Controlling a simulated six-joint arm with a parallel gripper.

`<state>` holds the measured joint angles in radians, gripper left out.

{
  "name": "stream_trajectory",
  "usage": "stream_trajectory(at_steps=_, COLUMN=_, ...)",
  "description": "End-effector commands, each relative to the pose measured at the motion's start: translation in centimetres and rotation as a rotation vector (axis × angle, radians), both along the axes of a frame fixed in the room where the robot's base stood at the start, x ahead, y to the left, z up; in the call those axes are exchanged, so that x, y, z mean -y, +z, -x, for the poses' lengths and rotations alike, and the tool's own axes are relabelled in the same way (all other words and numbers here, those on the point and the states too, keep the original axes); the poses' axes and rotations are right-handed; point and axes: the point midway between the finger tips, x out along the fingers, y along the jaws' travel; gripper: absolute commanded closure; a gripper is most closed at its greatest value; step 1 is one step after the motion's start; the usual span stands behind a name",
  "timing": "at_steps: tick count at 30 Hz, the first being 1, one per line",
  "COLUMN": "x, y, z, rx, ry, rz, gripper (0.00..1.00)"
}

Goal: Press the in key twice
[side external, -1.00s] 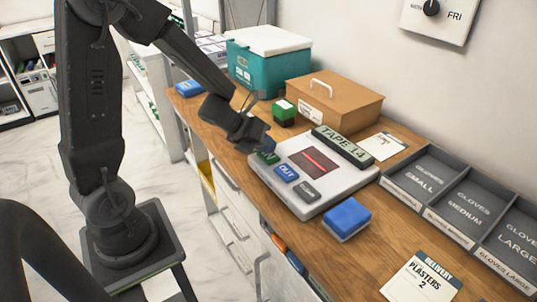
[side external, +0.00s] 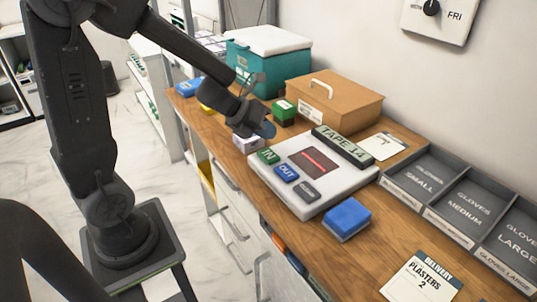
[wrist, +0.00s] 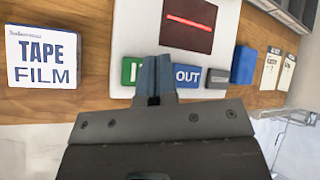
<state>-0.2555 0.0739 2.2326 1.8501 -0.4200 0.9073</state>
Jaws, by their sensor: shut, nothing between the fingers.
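The green IN key (side external: 268,156) is on the near left part of a white console (side external: 335,192), beside the blue OUT key (side external: 286,173) and a grey key (side external: 307,190). The console's display (side external: 342,145) reads TAPE 14. My gripper (side external: 266,130) is shut and empty, raised above the console's left end, apart from the IN key in the side view. In the wrist view my fingertips (wrist: 153,72) cover the right part of the IN key (wrist: 132,71); the OUT key (wrist: 187,76) shows just right of them.
A white TAPE FILM box (wrist: 43,58) lies left of the console. A blue block (side external: 347,218) sits at the console's near right. A green block (side external: 284,112), a cardboard box (side external: 333,105) and a teal box (side external: 268,65) stand behind. Grey glove trays (side external: 465,205) line the right.

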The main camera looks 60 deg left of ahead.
Motion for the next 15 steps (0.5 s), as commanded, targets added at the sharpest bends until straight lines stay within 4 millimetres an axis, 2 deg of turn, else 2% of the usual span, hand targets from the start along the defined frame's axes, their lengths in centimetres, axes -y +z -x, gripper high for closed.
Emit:
stream_trajectory(at_steps=6, x=0.0, y=1.7, z=0.0, rx=0.0, ry=-0.001, rz=-0.001, gripper=1.0)
stream_trajectory(at_steps=15, x=0.0, y=2.0, z=0.0, rx=-0.001, ry=0.001, rz=0.0, gripper=1.0)
